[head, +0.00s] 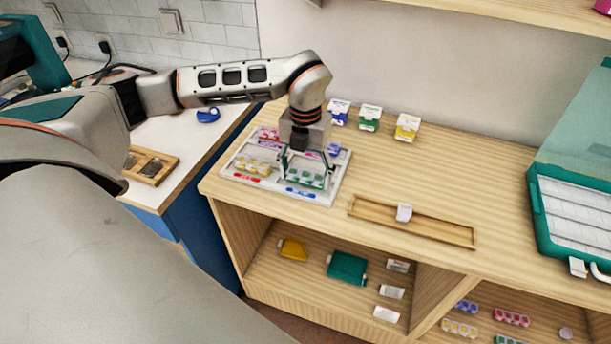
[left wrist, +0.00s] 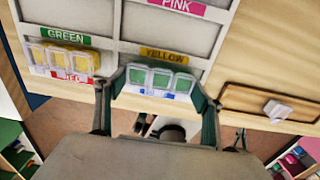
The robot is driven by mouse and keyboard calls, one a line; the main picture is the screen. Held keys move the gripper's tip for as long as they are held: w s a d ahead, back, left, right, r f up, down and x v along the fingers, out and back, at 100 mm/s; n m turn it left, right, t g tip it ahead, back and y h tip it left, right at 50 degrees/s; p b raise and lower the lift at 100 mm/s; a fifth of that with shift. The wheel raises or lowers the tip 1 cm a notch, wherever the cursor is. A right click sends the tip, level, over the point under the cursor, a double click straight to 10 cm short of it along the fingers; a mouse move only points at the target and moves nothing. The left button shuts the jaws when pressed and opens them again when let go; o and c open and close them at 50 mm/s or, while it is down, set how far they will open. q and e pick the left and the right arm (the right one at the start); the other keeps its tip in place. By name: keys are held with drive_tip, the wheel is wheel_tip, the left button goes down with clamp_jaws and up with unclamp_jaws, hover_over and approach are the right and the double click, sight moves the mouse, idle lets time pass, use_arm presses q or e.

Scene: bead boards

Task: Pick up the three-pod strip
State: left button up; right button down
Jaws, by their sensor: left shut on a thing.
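The three-pod strip (left wrist: 160,81), with green contents under clear lids, is between the fingers of my left gripper (left wrist: 157,98) in the left wrist view. In the head view my left gripper (head: 306,169) points down over the front right compartment of the white sorting board (head: 325,199), shut on the green strip (head: 305,181). The strip is at the board; whether it touches the floor of the compartment I cannot tell. My right gripper is not in view.
A yellow strip (head: 253,167) lies in the compartment to the left, and pink pods (head: 268,134) lie behind. A wooden tray (head: 440,229) with a small white piece (head: 404,212) is to the right. Small boxes (head: 369,117) stand at the back. A teal case (head: 543,221) is far right.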

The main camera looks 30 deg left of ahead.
sight(306, 175)
use_arm(q)
wheel_tip(306, 175, up, 20)
drive_tip(key=shift+f, duration=0.25)
drive_tip(key=shift+d, duration=0.1)
